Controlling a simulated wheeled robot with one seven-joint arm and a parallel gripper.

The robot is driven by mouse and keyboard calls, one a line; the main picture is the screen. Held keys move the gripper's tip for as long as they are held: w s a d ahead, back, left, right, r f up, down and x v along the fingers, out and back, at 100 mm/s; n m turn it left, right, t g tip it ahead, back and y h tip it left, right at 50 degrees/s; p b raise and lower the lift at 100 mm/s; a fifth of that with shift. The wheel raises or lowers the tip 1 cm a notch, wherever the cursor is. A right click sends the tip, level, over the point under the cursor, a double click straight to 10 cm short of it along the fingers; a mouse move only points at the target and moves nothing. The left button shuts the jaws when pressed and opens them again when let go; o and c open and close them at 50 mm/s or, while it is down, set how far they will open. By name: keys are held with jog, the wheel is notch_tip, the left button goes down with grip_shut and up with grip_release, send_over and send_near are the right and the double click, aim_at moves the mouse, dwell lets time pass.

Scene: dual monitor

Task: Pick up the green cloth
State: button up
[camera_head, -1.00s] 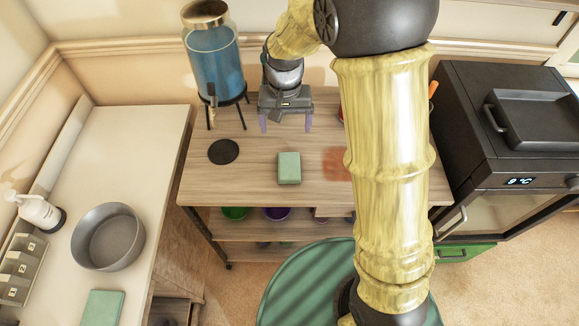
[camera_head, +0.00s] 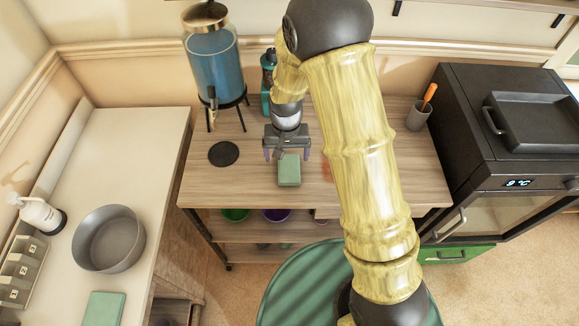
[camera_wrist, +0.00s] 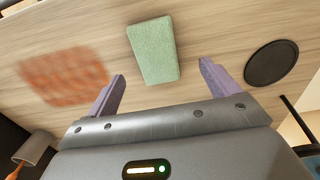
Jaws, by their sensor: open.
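A folded green cloth (camera_head: 289,170) lies on the wooden table, and it shows in the wrist view (camera_wrist: 153,50) ahead of the fingers. My gripper (camera_head: 287,157) is open and empty, just behind the cloth in the head view. In the wrist view my gripper (camera_wrist: 160,84) has its two purple fingers spread wide, with the near end of the cloth about level with the gap between their tips. I cannot tell the exact height of the fingers above the table. A second green cloth (camera_head: 103,308) lies on the white counter at the left.
A black round coaster (camera_head: 223,153) lies left of the cloth. An orange-red stain (camera_wrist: 66,76) marks the table on the other side. A blue drink dispenser (camera_head: 213,62), a teal bottle (camera_head: 267,85) and a grey cup (camera_head: 418,116) stand further back. A grey bowl (camera_head: 108,240) sits on the counter.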

aim_at(289, 166)
jog(key=shift+f, duration=0.2)
jog(key=shift+f, duration=0.1)
jog(key=shift+w+d+f+p, duration=0.1)
jog(key=shift+d+f+p, duration=0.15)
jog(key=shift+f, duration=1)
jog(key=shift+w+d+f+p, duration=0.1)
jog(key=shift+f+p, duration=0.1)
jog(key=shift+f, duration=1.05)
jog(key=c, duration=1.1)
